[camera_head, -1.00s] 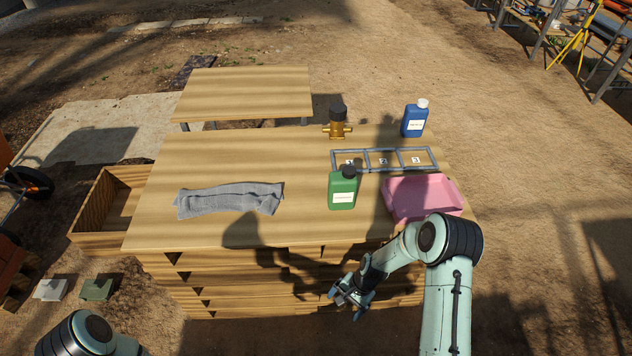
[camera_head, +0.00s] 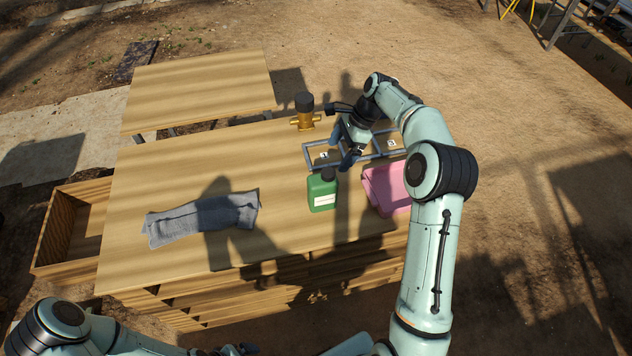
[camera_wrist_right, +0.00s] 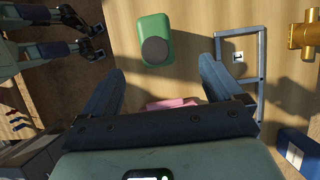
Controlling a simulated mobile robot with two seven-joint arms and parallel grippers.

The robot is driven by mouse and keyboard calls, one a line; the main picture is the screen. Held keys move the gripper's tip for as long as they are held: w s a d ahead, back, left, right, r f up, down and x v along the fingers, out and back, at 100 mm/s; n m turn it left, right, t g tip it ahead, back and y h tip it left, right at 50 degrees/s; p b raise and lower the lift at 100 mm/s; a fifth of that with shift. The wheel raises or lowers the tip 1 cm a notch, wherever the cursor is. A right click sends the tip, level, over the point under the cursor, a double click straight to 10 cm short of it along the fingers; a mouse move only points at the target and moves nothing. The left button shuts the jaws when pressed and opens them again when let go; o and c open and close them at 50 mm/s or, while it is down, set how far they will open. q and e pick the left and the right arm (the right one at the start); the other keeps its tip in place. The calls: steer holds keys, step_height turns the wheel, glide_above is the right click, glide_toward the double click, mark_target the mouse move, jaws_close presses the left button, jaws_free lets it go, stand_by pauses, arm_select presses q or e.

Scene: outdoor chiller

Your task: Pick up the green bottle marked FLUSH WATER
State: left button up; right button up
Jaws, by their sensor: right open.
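The green bottle (camera_head: 322,194) with a dark cap and a white label stands upright on the wooden table (camera_head: 180,262). The label is too small to read. My right gripper (camera_head: 345,148) is open and empty, above and just behind the bottle over the grey frame. In the right wrist view, the bottle (camera_wrist_right: 155,30) is seen from above, beyond and between the open fingertips (camera_wrist_right: 160,68), not touching them. My left gripper (camera_head: 236,350) shows only partly at the bottom edge; its fingers look apart in the right wrist view (camera_wrist_right: 92,42).
A grey numbered frame (camera_head: 312,163) lies behind the bottle, and a pink tray (camera_head: 385,190) sits to its right. A brass fitting (camera_head: 305,117) stands at the back. A grey cloth (camera_head: 203,217) lies left. The blue bottle (camera_wrist_right: 298,150) shows in the wrist view.

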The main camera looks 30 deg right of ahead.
mark_target(329, 172)
steer(key=x, duration=0.4)
steer(key=s+b+x, duration=0.1)
steer(key=x, duration=0.2)
steer(key=shift+a+f, duration=0.1)
steer(key=shift+f, duration=0.05)
steer(key=shift+w+a+f, duration=0.2)
steer(key=shift+f, duration=0.25)
steer(key=x, duration=0.4)
steer(key=shift+a+f, duration=0.1)
steer(key=shift+f, duration=0.15)
arm_select(q)
steer(key=shift+s+f, duration=0.45)
steer(key=shift+s, duration=0.2)
steer(key=shift+s+f, duration=0.45)
steer(key=shift+s, duration=0.15)
arm_select(e)
steer(key=shift+w+r, duration=0.1)
steer(key=c, duration=1.7)
